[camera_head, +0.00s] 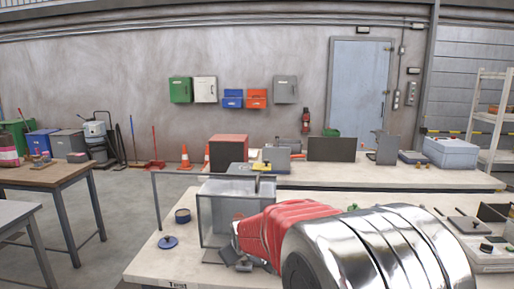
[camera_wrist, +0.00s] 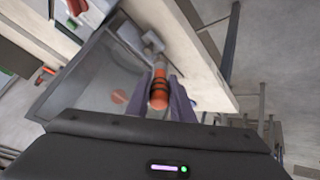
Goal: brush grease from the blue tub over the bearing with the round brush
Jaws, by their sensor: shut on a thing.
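My gripper (camera_wrist: 160,92) is shut on an orange handle with dark bands, apparently the round brush (camera_wrist: 158,80). The handle sits between the two dark fingers, and a grey part shows beyond it. In the head view my gripper (camera_head: 240,258) is low in front of a grey clear-sided box, and the brush cannot be made out there. The blue tub (camera_head: 183,216) stands open on the pale bench, left of the box. A round blue lid (camera_head: 168,242) lies in front of it. I cannot make out the bearing for sure.
The clear-sided box (camera_head: 212,212) stands close to my gripper, with a thin metal frame at its left. The bench (camera_head: 150,268) is bare at its front left. A second bench behind carries a red-and-black box (camera_head: 228,152) and dark panels.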

